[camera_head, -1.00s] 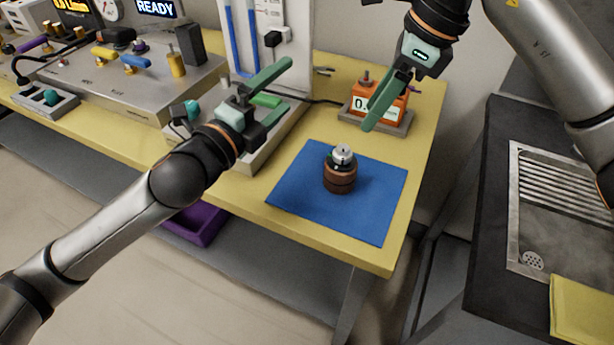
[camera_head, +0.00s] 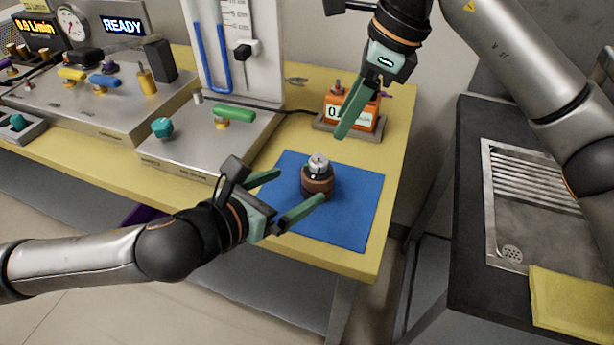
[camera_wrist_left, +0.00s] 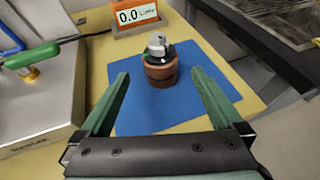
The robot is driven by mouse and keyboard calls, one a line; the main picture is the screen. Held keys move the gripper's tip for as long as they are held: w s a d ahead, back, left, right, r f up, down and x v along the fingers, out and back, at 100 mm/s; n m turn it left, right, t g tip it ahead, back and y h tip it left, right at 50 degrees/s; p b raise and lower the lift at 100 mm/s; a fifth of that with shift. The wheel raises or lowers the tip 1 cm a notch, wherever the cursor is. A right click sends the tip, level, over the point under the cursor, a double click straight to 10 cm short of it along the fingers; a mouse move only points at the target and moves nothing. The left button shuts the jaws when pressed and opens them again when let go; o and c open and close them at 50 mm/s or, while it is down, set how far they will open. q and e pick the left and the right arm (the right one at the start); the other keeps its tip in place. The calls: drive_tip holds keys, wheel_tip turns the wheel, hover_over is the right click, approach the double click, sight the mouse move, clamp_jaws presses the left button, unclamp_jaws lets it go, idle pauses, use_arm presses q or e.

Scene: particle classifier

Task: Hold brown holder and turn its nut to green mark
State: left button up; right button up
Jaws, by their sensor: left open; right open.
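The brown holder (camera_head: 317,184) stands upright on the blue mat (camera_head: 350,215), with a silver nut (camera_head: 318,163) on top. In the left wrist view the holder (camera_wrist_left: 160,72) is ahead, between the lines of the two fingers; dark green shows beside its silver top.
An orange meter (camera_head: 352,108) stands behind the mat. A metal panel with a green lever (camera_head: 234,113) and a teal knob (camera_head: 162,128) is at the left. The dark sink counter (camera_head: 470,200) lies to the right, past a gap. The mat around the holder is clear.

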sight(326, 171)
use_arm(q)
drive_tip(key=x, duration=1.1)
drive_tip(key=shift+w+d, duration=0.15)
clamp_jaws()
idle(1.4)
idle(0.5)
